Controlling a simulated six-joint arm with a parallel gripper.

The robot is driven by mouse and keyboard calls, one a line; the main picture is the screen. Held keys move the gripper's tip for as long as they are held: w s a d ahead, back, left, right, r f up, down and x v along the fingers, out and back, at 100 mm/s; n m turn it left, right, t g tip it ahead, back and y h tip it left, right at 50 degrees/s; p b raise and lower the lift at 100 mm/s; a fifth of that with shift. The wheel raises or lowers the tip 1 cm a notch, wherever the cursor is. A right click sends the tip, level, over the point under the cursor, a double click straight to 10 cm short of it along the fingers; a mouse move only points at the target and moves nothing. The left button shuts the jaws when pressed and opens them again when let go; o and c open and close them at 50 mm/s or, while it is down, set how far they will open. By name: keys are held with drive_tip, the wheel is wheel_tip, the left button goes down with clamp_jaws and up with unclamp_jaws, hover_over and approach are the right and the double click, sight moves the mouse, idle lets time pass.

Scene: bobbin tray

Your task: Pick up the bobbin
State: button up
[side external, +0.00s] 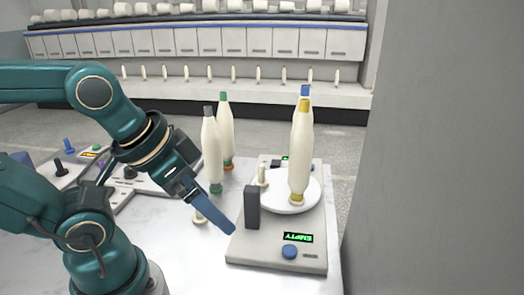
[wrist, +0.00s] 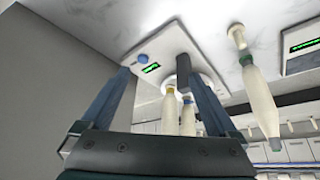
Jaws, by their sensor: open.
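A cream bobbin with a yellow top (side external: 300,150) stands upright on a round white plate (side external: 312,193) of a grey device; it also shows in the wrist view (wrist: 171,112). A blue-topped bobbin (side external: 305,91) is mostly hidden behind it. A grey-topped bobbin (side external: 212,150) with a green base ring stands to the left, also in the wrist view (wrist: 262,100). A green-topped bobbin (side external: 225,125) stands behind that one. My gripper (side external: 231,229), with blue fingers, is open at the device's left edge, apart from the bobbins. In the wrist view my gripper (wrist: 158,75) holds nothing.
The grey device (side external: 265,252) has a dark upright post (side external: 252,207) close to my fingertips, a blue knob (side external: 290,251) and a green display reading "EMPTY". A small cream peg (side external: 199,214) stands on the marble table (side external: 185,265). A grey wall (side external: 440,150) rises on the right.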

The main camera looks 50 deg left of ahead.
drive_tip(key=m+g+y, duration=0.3)
drive_tip(key=m+y, duration=0.6)
drive_tip(key=m, duration=1)
approach(214, 146)
drive_tip(key=a+f, duration=0.1)
drive_tip(key=w+a+f, duration=0.1)
drive_tip(key=a, duration=0.1)
drive_tip(key=shift+w+a, duration=0.2)
drive_tip(key=a+f, duration=0.1)
drive_tip(key=a+f+g, duration=0.1)
drive_tip(key=f, duration=0.1)
drive_tip(key=shift+w+a+m, duration=0.15)
drive_tip(key=shift+w+m, duration=0.15)
drive_tip(key=shift+w, duration=0.1)
drive_tip(key=shift+s+a+f, duration=0.15)
drive_tip(key=shift+a+f, duration=0.2)
drive_tip(key=shift+f, duration=0.3)
drive_tip(key=shift+x, duration=2.2)
